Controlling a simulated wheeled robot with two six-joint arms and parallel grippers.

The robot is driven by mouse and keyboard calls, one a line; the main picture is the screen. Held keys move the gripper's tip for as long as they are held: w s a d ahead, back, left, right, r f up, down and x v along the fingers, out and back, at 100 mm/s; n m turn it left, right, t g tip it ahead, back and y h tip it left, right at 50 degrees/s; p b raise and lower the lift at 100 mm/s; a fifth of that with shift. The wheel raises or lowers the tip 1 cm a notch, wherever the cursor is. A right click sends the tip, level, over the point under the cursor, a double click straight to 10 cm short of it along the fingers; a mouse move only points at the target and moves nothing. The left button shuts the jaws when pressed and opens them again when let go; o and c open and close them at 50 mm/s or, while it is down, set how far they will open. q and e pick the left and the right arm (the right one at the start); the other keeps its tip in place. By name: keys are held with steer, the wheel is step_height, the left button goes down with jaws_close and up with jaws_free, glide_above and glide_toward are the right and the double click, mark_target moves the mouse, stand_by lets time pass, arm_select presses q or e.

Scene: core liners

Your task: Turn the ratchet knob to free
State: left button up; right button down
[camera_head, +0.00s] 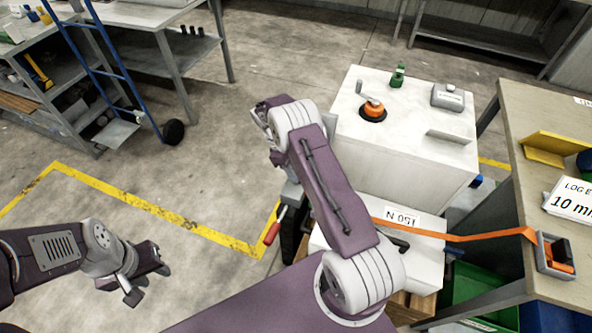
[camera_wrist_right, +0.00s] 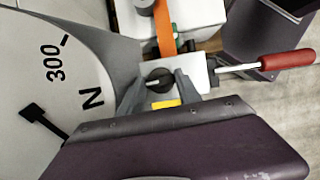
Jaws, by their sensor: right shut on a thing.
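The ratchet knob (camera_wrist_right: 158,80) is a small black knob with a pale pointer mark, on a light grey ratchet body (camera_wrist_right: 200,76). My right gripper (camera_wrist_right: 158,88) is shut on the knob, one grey finger on each side. A lever with a red handle (camera_wrist_right: 287,59) sticks out to the right of the ratchet body; the red handle also shows in the head view (camera_head: 275,226). In the head view my right arm hides the knob and most of my right gripper. My left gripper (camera_head: 134,286) hangs over bare floor, far from the ratchet; its jaw gap is unclear.
A white dial (camera_wrist_right: 65,75) marked 300 and N fills the left of the wrist view. An orange strap (camera_head: 450,236) runs to a buckle (camera_head: 556,256) on the right-hand bench (camera_head: 525,110).

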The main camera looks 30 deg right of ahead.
stand_by(0.4)
steer(key=c, duration=0.8)
jaws_free()
steer(key=shift+c, duration=0.2)
